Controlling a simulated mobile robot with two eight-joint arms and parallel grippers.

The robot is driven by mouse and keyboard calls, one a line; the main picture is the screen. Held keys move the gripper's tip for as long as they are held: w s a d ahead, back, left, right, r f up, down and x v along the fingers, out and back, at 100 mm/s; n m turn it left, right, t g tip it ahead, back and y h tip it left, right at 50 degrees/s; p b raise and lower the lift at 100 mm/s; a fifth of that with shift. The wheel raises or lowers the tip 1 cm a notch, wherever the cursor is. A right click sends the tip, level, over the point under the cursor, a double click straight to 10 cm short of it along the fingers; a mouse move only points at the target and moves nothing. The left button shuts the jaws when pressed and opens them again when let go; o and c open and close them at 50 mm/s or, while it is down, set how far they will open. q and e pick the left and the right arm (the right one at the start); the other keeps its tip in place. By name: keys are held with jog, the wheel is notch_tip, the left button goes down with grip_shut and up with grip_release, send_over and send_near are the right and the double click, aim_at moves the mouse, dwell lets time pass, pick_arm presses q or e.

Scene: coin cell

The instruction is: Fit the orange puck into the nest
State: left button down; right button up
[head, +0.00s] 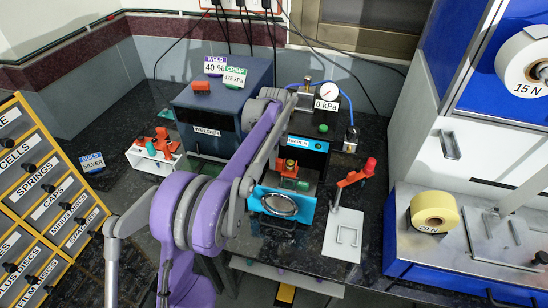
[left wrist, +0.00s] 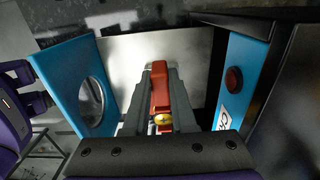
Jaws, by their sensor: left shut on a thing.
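My left gripper (left wrist: 160,90) shows in the left wrist view with its grey fingers shut on the orange puck (left wrist: 161,85), a red-orange block with a round brass piece. In that view it lies between a cyan door with a round window (left wrist: 92,101) and the cyan crimper face (left wrist: 235,75). In the head view my purple left arm reaches over the crimper and hides part of it; the fingers are not clear there. An orange piece (head: 290,163) and a green piece (head: 294,184) show at the crimper opening. I cannot make out the nest.
The open cyan door (head: 282,206) stands in front of the crimper. The welder (head: 208,128) is left of it. A red-handled stand (head: 358,173) and a white plate (head: 343,235) are to its right. A white rack (head: 146,160) is at the left.

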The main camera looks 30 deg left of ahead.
pick_arm(q)
jog(key=shift+f+b, duration=0.95)
jog(key=shift+f, duration=1.15)
jog(key=shift+f+b, duration=0.5)
jog(key=shift+f, duration=0.6)
jog(key=c, duration=0.7)
grip_release()
jog(key=shift+o, duration=0.2)
jog(key=shift+r, duration=0.1)
notch_tip(320, 180, up, 11)
jog(key=shift+f+p, duration=0.2)
jog(key=shift+p, duration=0.25)
